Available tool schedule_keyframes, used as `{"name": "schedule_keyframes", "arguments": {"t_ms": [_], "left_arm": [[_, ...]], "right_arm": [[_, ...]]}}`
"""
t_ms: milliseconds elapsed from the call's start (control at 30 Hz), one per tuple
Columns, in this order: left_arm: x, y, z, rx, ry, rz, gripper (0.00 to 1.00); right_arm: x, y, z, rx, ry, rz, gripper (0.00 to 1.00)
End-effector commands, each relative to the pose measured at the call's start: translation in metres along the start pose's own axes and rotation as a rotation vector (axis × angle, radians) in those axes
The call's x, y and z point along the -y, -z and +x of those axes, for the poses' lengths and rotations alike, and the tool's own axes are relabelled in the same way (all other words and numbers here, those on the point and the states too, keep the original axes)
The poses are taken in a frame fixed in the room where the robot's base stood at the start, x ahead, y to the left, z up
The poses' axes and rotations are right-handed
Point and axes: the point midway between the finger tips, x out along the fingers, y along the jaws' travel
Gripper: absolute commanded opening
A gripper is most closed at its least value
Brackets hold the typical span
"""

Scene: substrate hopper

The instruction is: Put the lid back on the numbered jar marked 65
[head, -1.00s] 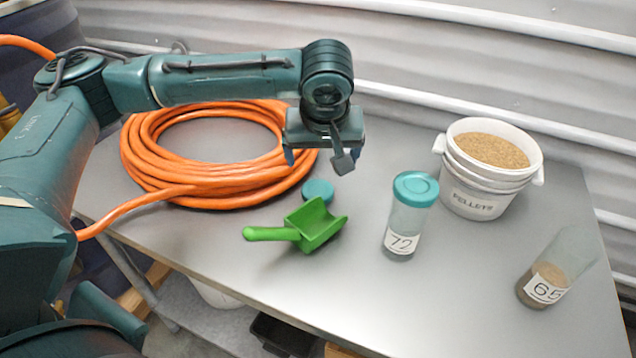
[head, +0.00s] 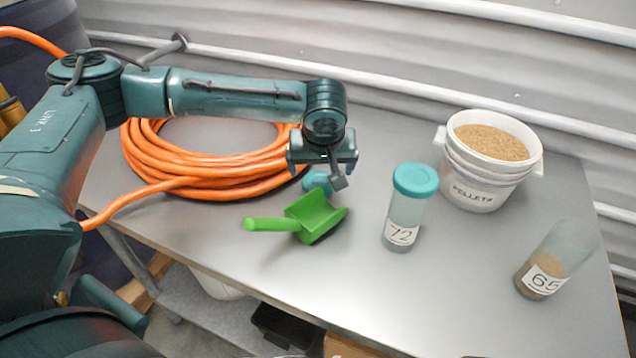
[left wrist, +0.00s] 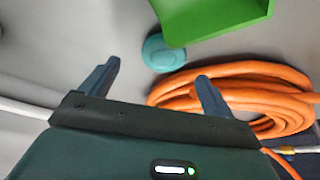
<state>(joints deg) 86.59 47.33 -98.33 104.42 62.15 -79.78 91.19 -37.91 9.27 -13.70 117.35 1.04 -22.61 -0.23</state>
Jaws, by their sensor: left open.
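The teal lid (head: 317,182) lies on the table beside the green scoop and is partly hidden by my left gripper. My left gripper (head: 322,169) is open and empty, pointing down above the table close to the lid. In the left wrist view the lid appears just beyond the gap between the fingertips (left wrist: 158,72). The jar marked 65 (head: 553,262) stands open at the right of the table with brown material in its bottom. My right gripper is in neither view.
The green scoop (head: 315,216) lies just in front of the lid. A coiled orange hose (head: 190,180) lies behind and left.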

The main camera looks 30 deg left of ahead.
Motion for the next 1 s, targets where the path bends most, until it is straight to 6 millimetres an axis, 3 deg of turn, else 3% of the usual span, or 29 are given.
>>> {"name": "schedule_keyframes", "arguments": {"t_ms": [267,600,1000], "left_arm": [[0.001,0.0,0.004,0.0,0.001,0.0,0.88],[0.005,0.0,0.049,0.0,0.001,0.0,0.88],[0.005,-0.001,0.052,0.0,0.0,0.0,0.88]], "right_arm": [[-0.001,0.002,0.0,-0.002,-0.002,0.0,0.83],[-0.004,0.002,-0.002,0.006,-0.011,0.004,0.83],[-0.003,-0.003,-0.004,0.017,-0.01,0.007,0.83]]}}
